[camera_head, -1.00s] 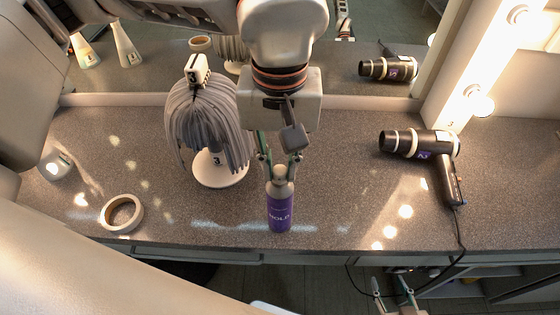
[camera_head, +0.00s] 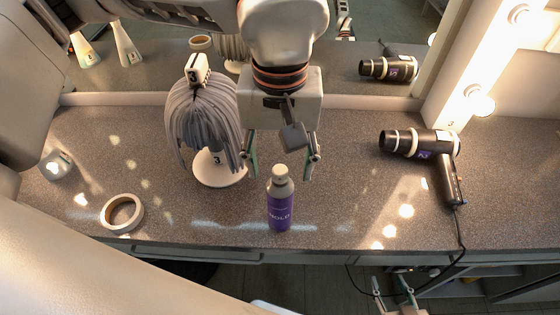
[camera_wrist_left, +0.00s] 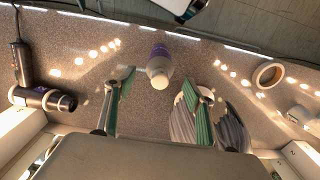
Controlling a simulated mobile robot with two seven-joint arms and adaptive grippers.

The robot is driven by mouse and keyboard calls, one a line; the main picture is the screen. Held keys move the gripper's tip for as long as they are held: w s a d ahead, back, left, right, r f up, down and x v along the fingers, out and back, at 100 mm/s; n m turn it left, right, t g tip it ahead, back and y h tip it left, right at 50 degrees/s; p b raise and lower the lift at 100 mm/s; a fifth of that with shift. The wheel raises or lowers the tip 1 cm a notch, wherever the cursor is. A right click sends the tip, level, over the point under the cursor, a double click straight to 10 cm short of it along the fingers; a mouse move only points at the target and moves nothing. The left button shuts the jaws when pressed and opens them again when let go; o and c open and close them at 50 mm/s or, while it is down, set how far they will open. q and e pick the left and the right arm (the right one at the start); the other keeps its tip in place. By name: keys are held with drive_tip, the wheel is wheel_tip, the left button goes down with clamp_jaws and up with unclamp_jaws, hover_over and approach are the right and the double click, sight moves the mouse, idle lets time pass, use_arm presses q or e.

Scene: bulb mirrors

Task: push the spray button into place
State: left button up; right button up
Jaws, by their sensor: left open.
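The purple spray can (camera_head: 279,210) labelled HOLD stands upright near the counter's front edge. A pale spray button (camera_head: 280,170) sits on its grey shoulder; I cannot tell how deeply it is seated. The can (camera_wrist_left: 159,52) and button (camera_wrist_left: 159,82) also show from above in the left wrist view. My left gripper (camera_head: 280,174) is open and empty, its fingers spread to either side of the can's top without touching it. It also shows in the left wrist view (camera_wrist_left: 157,88). My right gripper (camera_head: 391,284) is low in front of the counter, its fingers apart and empty.
A grey wig on a white stand (camera_head: 219,170) is close to the left finger. A tape roll (camera_head: 122,214) and small white jar (camera_head: 56,165) lie further left. A black hair dryer (camera_head: 420,143) and its cord are at right. A mirror and lit bulbs stand behind.

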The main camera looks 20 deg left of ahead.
use_arm(q)
drive_tip(key=shift+r, duration=0.1)
drive_tip(key=shift+r+p, duration=1.7)
drive_tip(key=shift+r, duration=1.2)
wheel_tip(320, 180, up, 12)
